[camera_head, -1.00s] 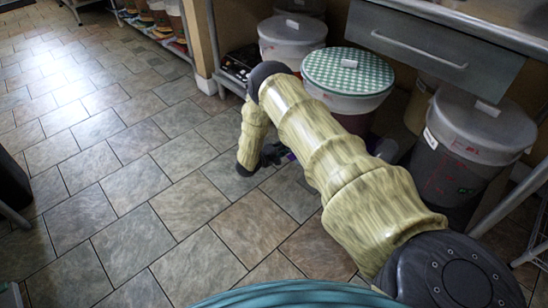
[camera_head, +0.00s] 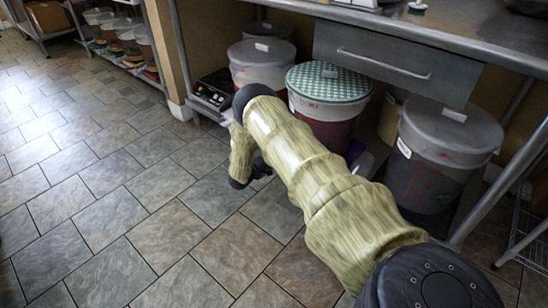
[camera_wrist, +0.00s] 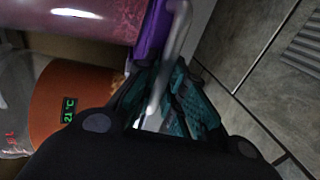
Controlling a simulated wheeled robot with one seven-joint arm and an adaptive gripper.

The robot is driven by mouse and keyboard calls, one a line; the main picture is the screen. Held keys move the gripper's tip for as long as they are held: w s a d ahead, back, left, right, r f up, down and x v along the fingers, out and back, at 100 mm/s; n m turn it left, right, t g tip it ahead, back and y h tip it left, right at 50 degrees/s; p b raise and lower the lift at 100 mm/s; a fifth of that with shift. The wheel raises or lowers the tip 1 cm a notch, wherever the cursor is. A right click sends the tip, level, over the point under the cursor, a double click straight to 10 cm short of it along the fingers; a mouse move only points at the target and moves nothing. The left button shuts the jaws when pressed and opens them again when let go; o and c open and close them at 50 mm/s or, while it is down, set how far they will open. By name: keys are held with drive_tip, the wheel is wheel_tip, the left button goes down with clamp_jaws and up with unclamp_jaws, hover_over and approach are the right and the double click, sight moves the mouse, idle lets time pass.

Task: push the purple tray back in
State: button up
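The purple tray (camera_wrist: 152,32) shows in the wrist view as a purple edge beside the lower end of the pink-red bucket (camera_wrist: 90,15). A pale grey bar runs alongside the purple edge down toward my fingers; what it belongs to is unclear. A bit of purple (camera_head: 364,160) also shows in the head view, right of my arm, low beside the green-checked-lid bucket (camera_head: 330,100). My arm hides much of that area. My gripper (camera_wrist: 167,72) is close to the purple edge and the bar. The fingertips lie near each other; whether they touch or grip the bar is unclear.
A large grey-lidded bucket (camera_head: 445,150) stands at right and a white-lidded bucket (camera_head: 262,65) at left, under the metal table (camera_head: 470,50) with a drawer (camera_head: 400,65). The tiled floor (camera_head: 110,200) at left is open. An orange bucket (camera_wrist: 62,92) shows at wrist-view left.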

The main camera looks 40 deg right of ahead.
drive_tip(key=o, duration=0.4)
drive_tip(key=v, duration=1.2)
drive_tip(key=shift+f, duration=0.1)
